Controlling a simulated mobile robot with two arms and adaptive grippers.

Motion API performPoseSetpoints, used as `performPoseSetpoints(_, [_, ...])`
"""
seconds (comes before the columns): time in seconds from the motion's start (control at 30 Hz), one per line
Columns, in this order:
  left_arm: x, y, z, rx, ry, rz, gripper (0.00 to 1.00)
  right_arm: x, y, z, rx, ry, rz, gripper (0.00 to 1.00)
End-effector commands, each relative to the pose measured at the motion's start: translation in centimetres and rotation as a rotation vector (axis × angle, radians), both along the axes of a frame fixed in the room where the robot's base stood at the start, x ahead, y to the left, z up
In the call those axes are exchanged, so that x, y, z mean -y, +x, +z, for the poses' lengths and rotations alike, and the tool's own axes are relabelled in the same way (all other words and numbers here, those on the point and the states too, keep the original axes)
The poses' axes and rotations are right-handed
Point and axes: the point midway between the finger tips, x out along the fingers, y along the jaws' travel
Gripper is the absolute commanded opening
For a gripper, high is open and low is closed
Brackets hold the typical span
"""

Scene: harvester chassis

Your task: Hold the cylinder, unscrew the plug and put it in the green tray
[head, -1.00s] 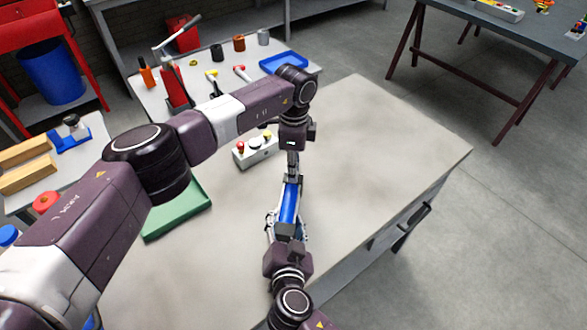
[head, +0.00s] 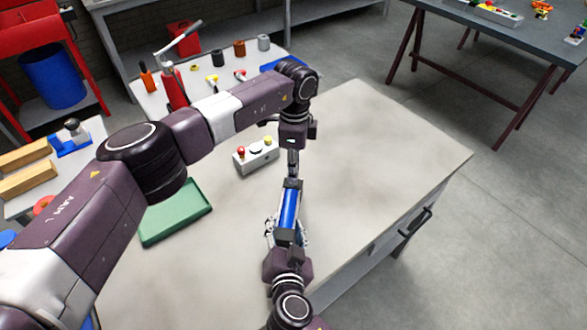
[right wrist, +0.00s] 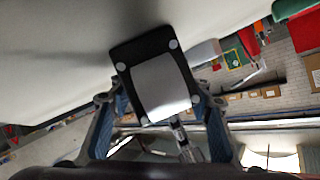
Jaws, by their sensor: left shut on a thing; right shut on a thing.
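The blue cylinder (head: 289,208) with dark end caps stands out over the grey table, between my two grippers in the head view. My right gripper (head: 287,238) is shut on its near end. In the right wrist view its blue-padded fingers (right wrist: 160,125) lie on both sides of the cylinder's dark square end cap (right wrist: 125,62). My left gripper (head: 293,168) is above, shut at the cylinder's far end. The plug is hidden between its fingers, and I cannot see if it is still in the thread. The green tray (head: 176,212) is empty, left of the cylinder.
A grey control box (head: 256,156) with a red button sits on the table (head: 370,170) behind and left of the cylinder. The table's right part is clear. A side table at the back holds tools, cups and a blue tray (head: 284,61).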

Motion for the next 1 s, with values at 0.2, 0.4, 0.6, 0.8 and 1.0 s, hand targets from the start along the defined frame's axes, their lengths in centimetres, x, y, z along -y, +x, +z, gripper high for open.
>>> performPoseSetpoints(0.2, [0.0,0.1,1.6,0.003,0.001,-0.001,0.0,0.2,-0.2,-0.5,-0.009,-0.005,-0.002,0.0])
performPoseSetpoints(0.4, [0.1,0.0,3.9,0.002,0.001,-0.001,0.0,0.2,-0.2,-0.6,-0.01,-0.007,-0.003,0.0])
performPoseSetpoints(0.6, [0.1,0.0,3.9,0.0,0.0,0.0,0.0,0.3,-0.2,-0.6,-0.011,-0.007,-0.004,0.0])
performPoseSetpoints(0.8, [0.1,0.0,3.9,0.0,0.0,0.0,0.0,0.2,-0.2,-0.5,-0.008,-0.006,-0.003,0.62])
performPoseSetpoints(1.0, [0.1,0.0,3.9,0.0,0.0,0.0,0.0,0.2,-0.1,-0.3,-0.005,-0.004,-0.003,0.66])
